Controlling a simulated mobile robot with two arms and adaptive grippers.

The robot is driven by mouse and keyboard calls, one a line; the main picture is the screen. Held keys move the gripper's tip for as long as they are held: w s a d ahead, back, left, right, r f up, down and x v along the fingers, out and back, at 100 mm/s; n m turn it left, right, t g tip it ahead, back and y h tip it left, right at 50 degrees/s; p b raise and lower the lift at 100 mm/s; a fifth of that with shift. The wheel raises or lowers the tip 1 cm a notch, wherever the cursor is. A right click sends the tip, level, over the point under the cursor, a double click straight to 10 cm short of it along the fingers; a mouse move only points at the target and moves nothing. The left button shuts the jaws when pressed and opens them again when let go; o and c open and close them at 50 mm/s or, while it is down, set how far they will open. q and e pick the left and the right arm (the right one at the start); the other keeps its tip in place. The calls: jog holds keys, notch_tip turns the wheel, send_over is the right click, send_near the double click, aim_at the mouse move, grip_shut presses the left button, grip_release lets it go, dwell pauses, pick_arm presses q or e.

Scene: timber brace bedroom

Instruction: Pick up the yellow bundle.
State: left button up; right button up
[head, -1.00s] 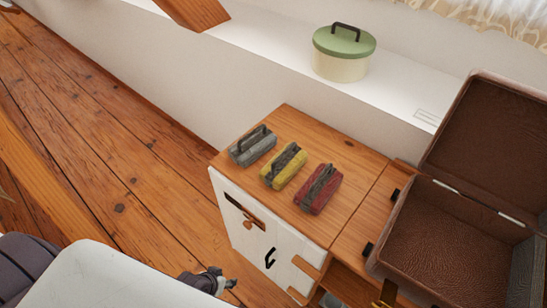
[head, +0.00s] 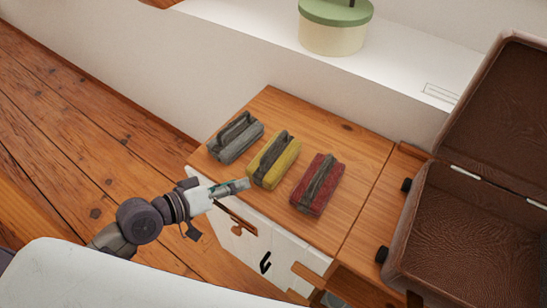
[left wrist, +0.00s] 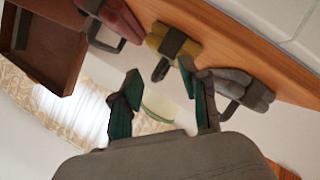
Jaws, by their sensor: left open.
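The yellow bundle (head: 273,160) has a dark strap and lies on the wooden cabinet top, between a grey bundle (head: 236,138) and a red bundle (head: 317,184). My left gripper (head: 238,187) is at the cabinet's front edge, close to the near end of the yellow bundle. The left wrist view shows its two green-padded fingers (left wrist: 158,93) apart with nothing between them. In that view the yellow bundle (left wrist: 173,41) is beyond the fingertips, with the grey bundle (left wrist: 240,90) to its right and the red bundle (left wrist: 122,20) to its left. My right gripper is not seen.
An open brown suitcase (head: 455,220) stands right of the bundles. A green-lidded cream tin (head: 333,30) sits on the white ledge (head: 245,42) behind. The cabinet top (head: 345,140) is bare behind the bundles. Wooden floor (head: 80,150) lies to the left.

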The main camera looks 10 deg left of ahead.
pick_arm(q)
notch_tip(320, 180, up, 3)
jog(key=w+a+n+t, duration=0.1)
jog(key=w+a+n, duration=0.1)
jog(key=h+p, duration=0.1)
jog(key=p, duration=0.1)
send_near(274, 142)
jog(key=shift+t, duration=0.3)
jog(key=w+d+f, duration=0.2)
jog(key=w+d, duration=0.1)
jog(key=shift+d+f, duration=0.1)
jog(key=shift+d, duration=0.1)
jog(key=x, duration=0.5)
jog(key=shift+w, duration=0.35)
grip_shut()
